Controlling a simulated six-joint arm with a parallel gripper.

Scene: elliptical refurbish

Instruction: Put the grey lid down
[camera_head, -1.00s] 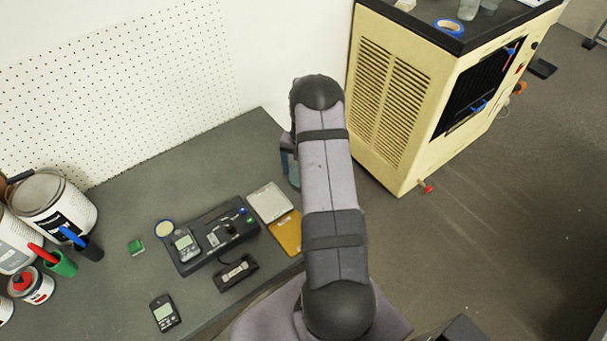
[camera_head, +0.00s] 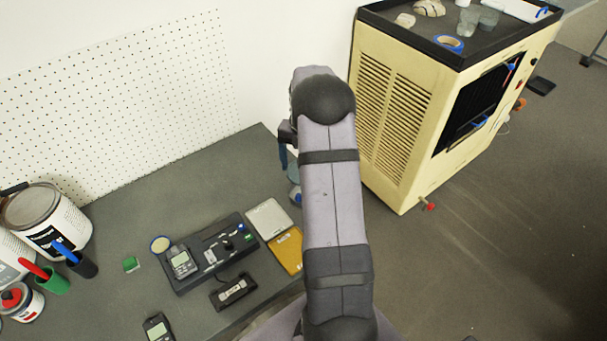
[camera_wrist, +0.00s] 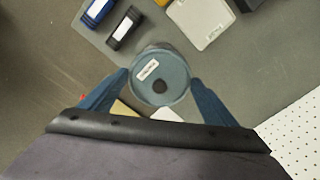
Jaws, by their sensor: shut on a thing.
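The grey lid (camera_wrist: 172,67) is a round blue-grey disc with a white label and a dark round spot, in the middle of the wrist view. My gripper (camera_wrist: 159,78) is shut on it, with one blue finger at each side of its rim. In the head view my arm hides most of the gripper and lid. I cannot tell how high the lid is above the surface.
A black device board (camera_head: 205,255), a silver square plate (camera_head: 269,218) and a yellow plate (camera_head: 288,250) lie left of my arm. Paint cans (camera_head: 45,220) stand at far left. A cream cabinet (camera_head: 395,120) stands right. The bench's back middle is clear.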

